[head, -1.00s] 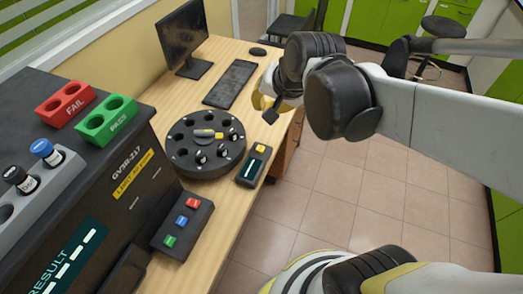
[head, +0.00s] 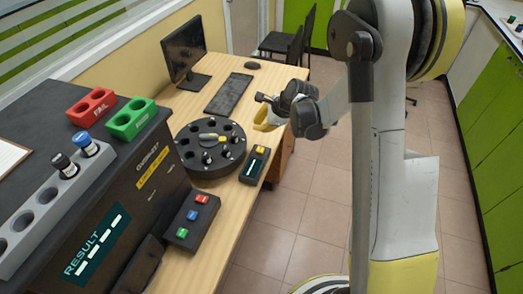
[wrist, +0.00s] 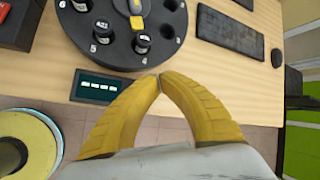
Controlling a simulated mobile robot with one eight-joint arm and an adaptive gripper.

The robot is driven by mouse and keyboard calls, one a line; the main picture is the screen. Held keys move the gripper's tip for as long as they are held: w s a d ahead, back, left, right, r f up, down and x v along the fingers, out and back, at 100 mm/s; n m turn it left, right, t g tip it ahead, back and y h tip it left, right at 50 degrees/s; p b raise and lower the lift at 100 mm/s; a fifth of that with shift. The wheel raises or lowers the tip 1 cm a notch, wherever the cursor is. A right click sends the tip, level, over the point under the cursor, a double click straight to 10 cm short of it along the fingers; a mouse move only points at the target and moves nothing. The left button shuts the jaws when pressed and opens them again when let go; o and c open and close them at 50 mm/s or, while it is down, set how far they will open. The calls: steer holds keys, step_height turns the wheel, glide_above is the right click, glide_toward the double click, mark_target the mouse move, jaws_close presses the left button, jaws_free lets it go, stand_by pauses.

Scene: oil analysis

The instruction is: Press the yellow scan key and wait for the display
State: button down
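The yellow scan key (head: 262,150) is on the end of a small dark device beside the round carousel, on the table's right edge. The device's small display (wrist: 101,87) shows a row of light dashes in the wrist view. There the key is not seen; my fingers cover the area right of the display. My gripper (wrist: 160,77) has its yellow fingertips together, with nothing seen between them. In the head view my gripper (head: 263,118) is beyond the device and looks apart from it.
The carousel (head: 180,158) holds several vials. A box with red, blue and green keys (head: 187,221) stands nearer. The large analyser's RESULT screen (head: 97,246) shows dashes. A keyboard (head: 228,94) and monitor (head: 185,52) are further back. Open floor lies right of the table.

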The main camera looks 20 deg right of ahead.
mark_target(259, 148)
steer(key=shift+f, duration=0.15)
step_height(259, 148, down, 9)
steer(key=b, duration=0.6)
stand_by(1.6)
steer(key=shift+f+b, duration=0.25)
steer(key=shift+b, duration=0.35)
steer(key=shift+f+b, duration=0.5)
steer(key=shift+f, duration=0.05)
stand_by(0.3)
steer(key=shift+r, duration=0.1)
steer(key=shift+r+p, duration=0.55)
steer(key=shift+r, duration=0.35)
steer(key=shift+r+p, duration=1.55)
steer(key=shift+r, duration=0.95)
